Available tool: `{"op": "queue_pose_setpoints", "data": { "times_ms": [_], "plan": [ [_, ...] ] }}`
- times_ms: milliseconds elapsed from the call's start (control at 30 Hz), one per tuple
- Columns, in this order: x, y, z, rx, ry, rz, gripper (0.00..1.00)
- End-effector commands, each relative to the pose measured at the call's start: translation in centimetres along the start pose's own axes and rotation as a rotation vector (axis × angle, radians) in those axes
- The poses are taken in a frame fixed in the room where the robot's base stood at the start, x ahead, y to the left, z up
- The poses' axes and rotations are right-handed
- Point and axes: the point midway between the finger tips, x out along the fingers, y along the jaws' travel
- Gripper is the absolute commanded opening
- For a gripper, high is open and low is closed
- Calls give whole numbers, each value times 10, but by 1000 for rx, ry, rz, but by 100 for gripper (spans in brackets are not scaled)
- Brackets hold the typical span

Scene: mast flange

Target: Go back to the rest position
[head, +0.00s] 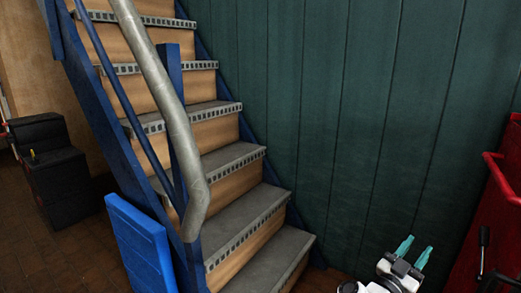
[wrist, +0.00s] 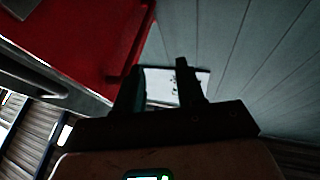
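My gripper (head: 415,247) shows at the lower right of the head view, with two teal fingers pointing up and apart. Nothing is between them. In the wrist view the fingers (wrist: 160,82) are dark silhouettes with a clear gap. A pale panel with dark marks (wrist: 200,80) shows behind and between them, and does not appear to be held. The gripper is in front of the green plank wall (head: 350,120), apart from it as far as I can tell. No object named by the task is in view.
A staircase (head: 240,205) with a grey handrail (head: 170,90) and blue frame fills the left and middle. A blue panel (head: 140,245) stands at its foot. A red object (head: 495,225) is close to the gripper's right. A black box-like unit (head: 55,170) stands far left.

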Motion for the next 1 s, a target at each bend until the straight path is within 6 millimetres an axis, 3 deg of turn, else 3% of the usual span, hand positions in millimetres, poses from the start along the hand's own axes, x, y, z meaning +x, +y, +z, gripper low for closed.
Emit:
{"op": "queue_pose_setpoints", "data": {
  "times_ms": [133,267,400,567,667,800,1000],
  "plan": [
    [2,-2,7,-8,-15,-285,39],
    [-17,-4,18,-34,-95,-518,39],
    [-55,2,37,-83,-241,-737,39],
    [-114,26,61,-161,-472,-929,39],
    [-156,50,74,-218,-644,-1011,39],
    [-220,98,86,-305,-909,-1073,39],
    [-307,181,78,-432,-1294,-1053,39]
  ]
}}
